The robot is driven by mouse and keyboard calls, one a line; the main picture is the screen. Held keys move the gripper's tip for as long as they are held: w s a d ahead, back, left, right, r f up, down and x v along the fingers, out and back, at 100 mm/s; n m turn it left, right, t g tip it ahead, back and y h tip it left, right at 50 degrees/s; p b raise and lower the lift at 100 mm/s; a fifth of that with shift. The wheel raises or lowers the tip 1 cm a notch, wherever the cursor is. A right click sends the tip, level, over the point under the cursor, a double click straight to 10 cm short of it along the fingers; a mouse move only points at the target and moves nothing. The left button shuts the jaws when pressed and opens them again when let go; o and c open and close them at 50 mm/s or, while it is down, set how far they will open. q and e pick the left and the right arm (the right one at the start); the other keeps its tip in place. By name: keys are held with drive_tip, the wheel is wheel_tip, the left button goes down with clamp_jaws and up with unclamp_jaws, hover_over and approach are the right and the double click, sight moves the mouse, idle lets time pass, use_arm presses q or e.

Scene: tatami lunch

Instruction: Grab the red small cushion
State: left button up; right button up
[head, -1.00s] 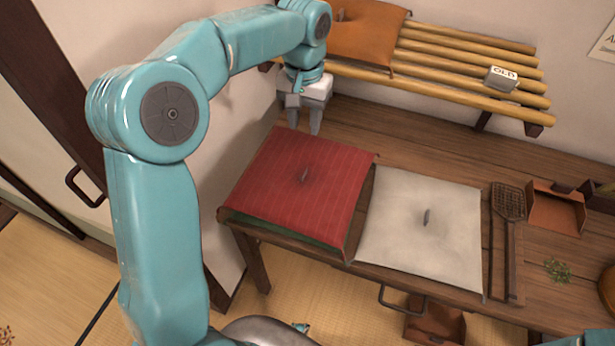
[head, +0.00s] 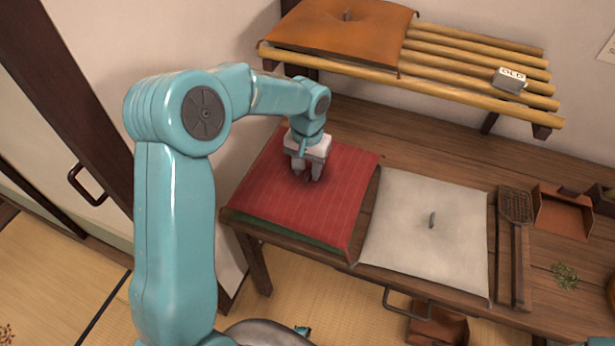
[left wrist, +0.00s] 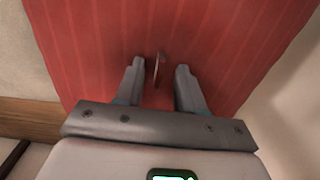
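The red cushion (head: 335,215) lies at the left end of the wooden table, on top of something green of which only an edge shows. My left gripper (head: 307,177) is over the middle of the red cushion, pointing down. In the left wrist view its two fingers (left wrist: 157,82) are open, one on each side of the small tab (left wrist: 159,68) that stands up from the red cushion (left wrist: 215,35). The fingers look apart from the tab. How far the fingertips are above the cloth is hard to tell. My right gripper is not in view.
A white cushion (head: 428,240) lies just right of the red one. A slatted bamboo shelf (head: 460,85) behind carries an orange cushion (head: 340,30) and a small box marked OLD (head: 509,80). A grill-like utensil (head: 515,207) lies farther right.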

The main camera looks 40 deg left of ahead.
use_arm(q)
drive_tip(key=shift+w, duration=0.1)
clamp_jaws()
